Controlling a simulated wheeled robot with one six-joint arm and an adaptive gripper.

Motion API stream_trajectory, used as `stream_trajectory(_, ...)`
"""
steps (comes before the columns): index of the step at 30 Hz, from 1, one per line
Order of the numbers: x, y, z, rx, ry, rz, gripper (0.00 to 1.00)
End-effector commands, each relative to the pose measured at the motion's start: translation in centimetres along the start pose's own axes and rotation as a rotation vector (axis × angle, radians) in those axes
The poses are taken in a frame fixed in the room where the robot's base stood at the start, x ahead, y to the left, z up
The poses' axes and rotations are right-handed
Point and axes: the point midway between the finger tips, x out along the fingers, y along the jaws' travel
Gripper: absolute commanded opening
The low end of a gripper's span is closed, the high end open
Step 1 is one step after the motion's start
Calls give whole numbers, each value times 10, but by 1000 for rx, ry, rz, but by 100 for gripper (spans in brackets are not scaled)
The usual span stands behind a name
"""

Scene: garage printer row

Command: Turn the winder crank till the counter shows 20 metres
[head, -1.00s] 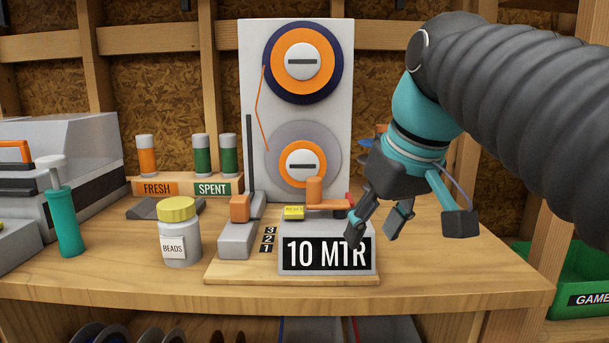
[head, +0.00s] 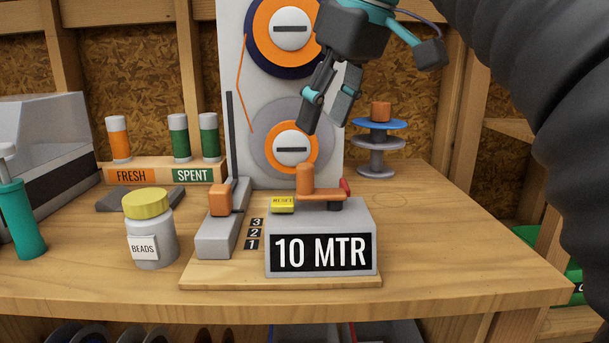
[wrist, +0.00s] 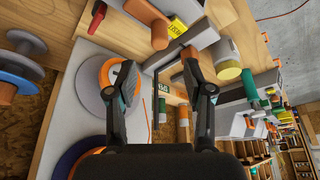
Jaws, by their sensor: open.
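The winder's counter box (head: 350,216) stands on a wooden base at the front of the bench, and its display (head: 320,252) reads 10 MTR. The orange crank (head: 325,194) lies across the box top, with its upright knob (head: 304,178) at the left end. The knob also shows at the top of the wrist view (wrist: 159,36). My gripper (head: 322,114) is open and empty above and behind the crank, in front of the winder panel. In the wrist view its fingers (wrist: 160,76) are spread apart, clear of the knob.
A yellow reset button (head: 283,205) sits close left of the knob. A grey slider unit with an orange block (head: 220,200) and a beads jar (head: 150,232) stand left. A panel with two reels (head: 232,90) rises behind; a spool stand (head: 378,146) is back right. The bench's right front is clear.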

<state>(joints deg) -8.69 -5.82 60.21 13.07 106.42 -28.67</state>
Motion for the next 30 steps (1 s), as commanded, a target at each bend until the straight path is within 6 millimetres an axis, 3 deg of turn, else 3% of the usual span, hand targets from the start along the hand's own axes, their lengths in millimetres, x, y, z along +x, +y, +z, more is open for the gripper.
stream_trajectory(1,14,-1,2,-1,-1,-1,52)
stream_trajectory(6,46,0,2,1,-2,0,52)
stream_trajectory(15,87,1,2,3,-1,1,52)
stream_trajectory(29,97,2,1,5,1,3,52)
stream_trajectory(30,97,2,1,5,1,3,44)
